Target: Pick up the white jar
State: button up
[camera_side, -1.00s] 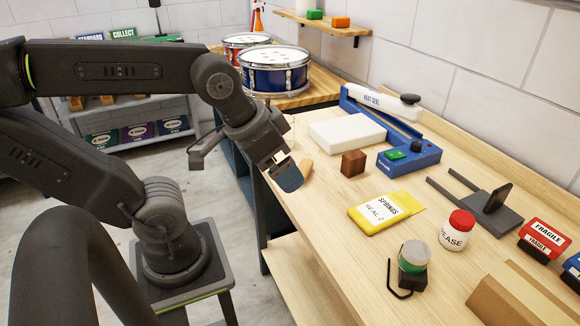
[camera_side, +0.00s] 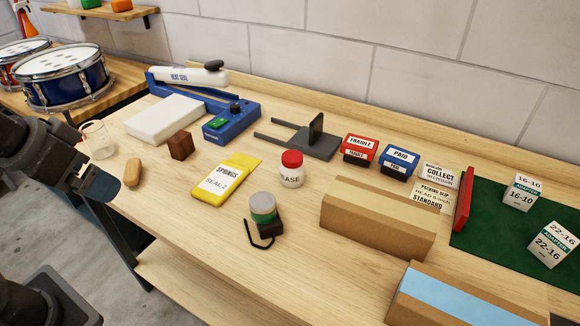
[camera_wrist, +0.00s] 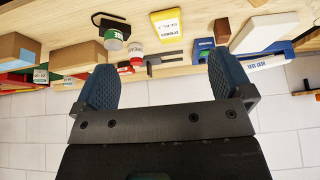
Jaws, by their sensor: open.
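The white jar (camera_side: 291,175) has a red lid and a label ending in "EASE". It stands upright near the middle of the bench, right of the yellow springs packet (camera_side: 226,178). My gripper (camera_side: 98,188) is at the left edge of the side view, by the bench's front edge and well left of the jar. In the wrist view my gripper (camera_wrist: 160,88) has its two blue pads wide apart with nothing between them.
The green-banded container also stands in front of the jar, by a black hook (camera_side: 262,237). A cardboard box (camera_side: 378,222) lies to the right. A brown block (camera_side: 181,146), a wooden piece (camera_side: 132,172), a clear glass (camera_side: 97,140) and a blue heat sealer (camera_side: 232,122) lie left.

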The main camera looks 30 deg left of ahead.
jog(key=shift+c, duration=0.5)
jog(key=m+g, duration=0.1)
jog(key=m, duration=3.4)
send_over(291, 157)
jog(key=s, duration=0.4)
notch_tip(291, 157, down, 6)
jog(key=x, duration=1.4)
jog(key=shift+s, duration=0.15)
